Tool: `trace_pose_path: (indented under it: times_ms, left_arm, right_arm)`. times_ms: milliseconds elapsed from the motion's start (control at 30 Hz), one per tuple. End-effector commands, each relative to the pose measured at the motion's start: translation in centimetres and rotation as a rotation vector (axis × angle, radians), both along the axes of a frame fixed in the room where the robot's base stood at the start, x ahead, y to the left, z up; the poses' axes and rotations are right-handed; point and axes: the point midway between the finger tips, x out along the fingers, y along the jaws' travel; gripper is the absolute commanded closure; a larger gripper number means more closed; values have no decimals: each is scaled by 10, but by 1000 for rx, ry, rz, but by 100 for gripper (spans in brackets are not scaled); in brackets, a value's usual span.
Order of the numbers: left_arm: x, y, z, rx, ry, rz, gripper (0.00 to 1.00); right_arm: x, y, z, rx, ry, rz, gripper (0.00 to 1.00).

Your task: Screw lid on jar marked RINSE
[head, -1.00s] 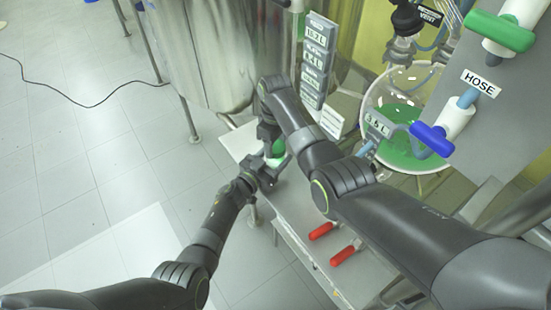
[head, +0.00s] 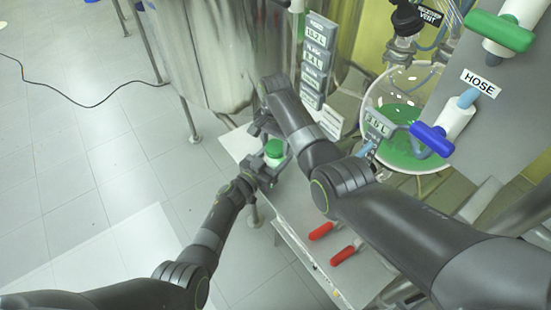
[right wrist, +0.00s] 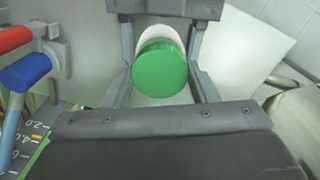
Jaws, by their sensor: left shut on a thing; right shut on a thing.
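A white jar (head: 272,160) with a green lid (head: 274,147) on its top is above the small bench, in the middle of the head view. My left gripper (head: 268,171) is shut on the jar from the near side. My right gripper (right wrist: 160,72) has its fingers on both sides of the lid and is shut on it. In the right wrist view the round green lid (right wrist: 160,68) covers most of the white jar (right wrist: 150,33). I see no writing on the jar. I cannot tell how tight the lid is.
The bench (head: 290,205) holds two red-handled things (head: 334,242) toward its near end. A steel vessel (head: 205,55) stands behind. A glass flask (head: 405,130) with green liquid and a panel with a HOSE valve (head: 445,128) are at right. The floor at left is mostly clear.

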Motion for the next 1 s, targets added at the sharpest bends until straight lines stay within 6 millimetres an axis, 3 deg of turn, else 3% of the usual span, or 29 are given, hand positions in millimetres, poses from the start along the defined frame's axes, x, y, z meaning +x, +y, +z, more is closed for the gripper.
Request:
trace_pose_path:
  times_ms: [67, 200, 233, 400, 767, 1000]
  left_arm:
    - [0, 0, 0, 0, 0, 0, 100]
    - [0, 0, 0, 0, 0, 0, 100]
    - [0, 0, 0, 0, 0, 0, 100]
    - [0, 0, 0, 0, 0, 0, 100]
    - [0, 0, 0, 0, 0, 0, 100]
    - [0, 0, 0, 0, 0, 0, 100]
  right_arm:
    - [0, 0, 0, -1, -1, -75, 75]
    - [0, 0, 0, 0, -1, -66, 75]
    - [0, 0, 0, 0, -1, -66, 44]
    - [0, 0, 0, 0, -1, -65, 22]
    - [1, 0, 5, 0, -1, -64, 22]
    - [2, 1, 45, 2, -6, -64, 22]
